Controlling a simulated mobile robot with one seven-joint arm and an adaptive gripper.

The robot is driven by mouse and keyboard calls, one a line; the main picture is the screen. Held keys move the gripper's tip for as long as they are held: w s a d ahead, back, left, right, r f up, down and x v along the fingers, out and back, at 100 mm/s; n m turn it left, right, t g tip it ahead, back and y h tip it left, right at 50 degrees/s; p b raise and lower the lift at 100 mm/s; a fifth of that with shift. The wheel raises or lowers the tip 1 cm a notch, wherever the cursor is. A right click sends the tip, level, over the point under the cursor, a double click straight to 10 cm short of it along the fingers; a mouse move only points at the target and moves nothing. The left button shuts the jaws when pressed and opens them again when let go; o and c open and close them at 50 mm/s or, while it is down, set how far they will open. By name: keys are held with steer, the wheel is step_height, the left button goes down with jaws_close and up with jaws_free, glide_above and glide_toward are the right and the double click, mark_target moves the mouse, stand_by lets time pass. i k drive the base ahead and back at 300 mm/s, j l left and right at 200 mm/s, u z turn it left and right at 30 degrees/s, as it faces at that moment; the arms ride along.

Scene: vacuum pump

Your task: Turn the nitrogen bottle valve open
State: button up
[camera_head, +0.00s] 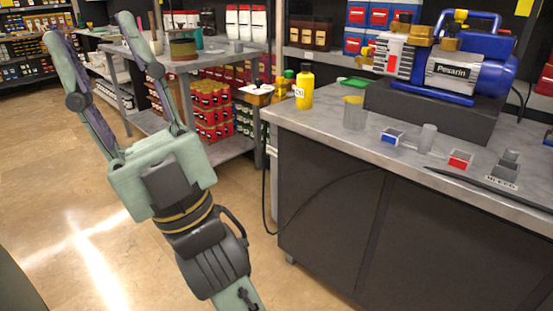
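My gripper (88,28) is raised at the upper left in the head view, pointing up and away. Its two long fingers are spread wide with nothing between them, so it is open and empty. It is over the open floor in the picture, left of the workbench and apart from it. I cannot make out a nitrogen bottle or its valve in this view.
The grey-topped workbench (340,143) fills the right. A metal shelf unit (225,52) with stocked goods stands behind. The floor (60,190) at left is clear.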

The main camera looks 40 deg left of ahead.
mark_target(289, 74)
steer(key=j, duration=0.75)
steer(key=i+j+u, duration=0.15)
steer(key=j, duration=1.35)
steer(key=i+j+u, duration=0.1)
steer(key=j, duration=0.6)
steer(key=i+j, duration=0.25)
steer(key=i, duration=0.2)
steer(key=i+j, duration=0.25)
steer(key=i, duration=0.2)
steer(key=i+j, duration=0.25)
steer(key=i, duration=0.2)
steer(key=i+j, duration=0.2)
steer(key=i, duration=0.3)
